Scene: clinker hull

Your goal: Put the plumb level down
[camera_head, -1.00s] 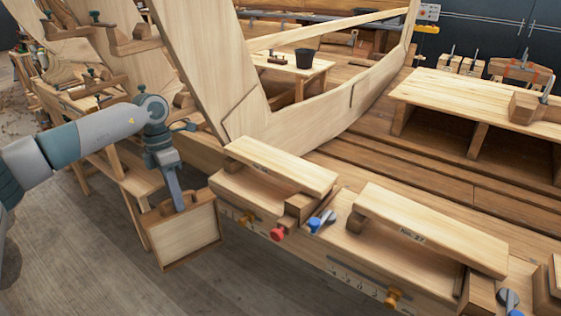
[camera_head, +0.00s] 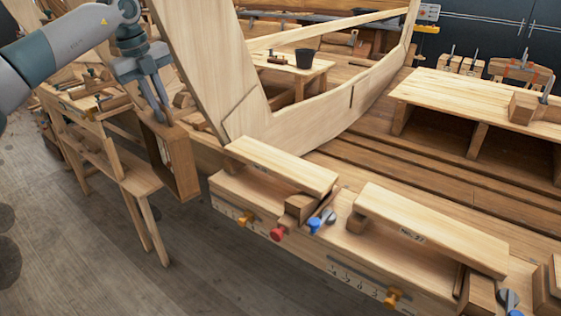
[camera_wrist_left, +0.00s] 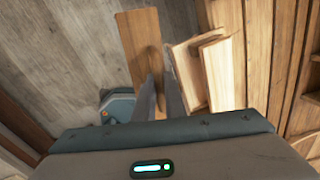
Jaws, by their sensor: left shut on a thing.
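My left gripper (camera_head: 160,108) is shut on the top edge of the plumb level, a brown wooden frame (camera_head: 184,160). The level hangs upright below the fingers, its narrow side turned towards the head camera. It is in the air beside the left end of the hull's bench and in front of a wooden trestle. In the left wrist view my fingers (camera_wrist_left: 163,98) close on a brown wooden edge of the level (camera_wrist_left: 140,40). The level's lower parts are hidden there. My right gripper is out of view.
The wooden trestle (camera_head: 138,185) stands behind and left of the level. The long bench (camera_head: 345,262) holds raised planks (camera_head: 430,230) and coloured knobs. A tall pale hull board (camera_head: 200,60) rises close to the right of the gripper. Open floor (camera_head: 90,260) lies at front left.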

